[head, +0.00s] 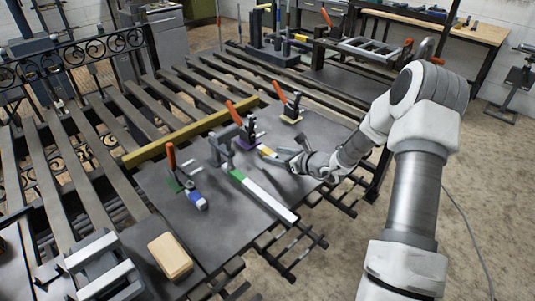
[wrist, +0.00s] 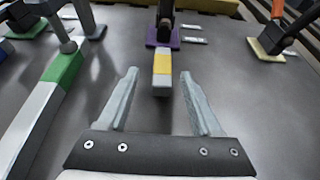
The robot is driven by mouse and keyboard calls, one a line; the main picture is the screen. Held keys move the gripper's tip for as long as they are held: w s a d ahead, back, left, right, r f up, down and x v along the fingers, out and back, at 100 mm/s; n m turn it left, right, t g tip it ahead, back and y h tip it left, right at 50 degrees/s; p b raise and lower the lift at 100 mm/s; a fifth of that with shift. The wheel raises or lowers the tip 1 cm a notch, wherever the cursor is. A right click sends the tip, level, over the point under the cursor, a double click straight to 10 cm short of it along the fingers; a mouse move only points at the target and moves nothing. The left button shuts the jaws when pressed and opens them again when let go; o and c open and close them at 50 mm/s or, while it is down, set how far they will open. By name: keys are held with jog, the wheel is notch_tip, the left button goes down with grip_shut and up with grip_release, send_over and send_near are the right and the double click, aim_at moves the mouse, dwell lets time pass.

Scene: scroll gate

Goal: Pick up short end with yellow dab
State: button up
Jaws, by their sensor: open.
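The short end with the yellow dab (wrist: 162,69) is a small pale bar with a yellow band. In the wrist view it lies on the dark table plate, ahead of my gripper (wrist: 158,75), roughly between the lines of its two fingers. My gripper is open and its fingers look clear of the bar. In the head view the yellow-dabbed end (head: 268,152) lies just left of my gripper (head: 292,158). Its far end is close to a clamp on a purple base (wrist: 164,37); whether they touch I cannot tell.
A long bar with a green dab (wrist: 65,66) lies to the left under a grey clamp. A blue-marked piece (head: 197,200), red-handled clamps (head: 171,158) and a tan block (head: 170,256) are also on the plate. A yellow rail (head: 195,133) runs behind. The plate around my fingers is clear.

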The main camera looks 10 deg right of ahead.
aim_at(269, 152)
jog(key=x, duration=0.4)
jog(key=shift+w+r, duration=0.1)
jog(key=shift+w, duration=0.05)
jog(key=shift+d, duration=0.1)
grip_shut()
dwell(1.1)
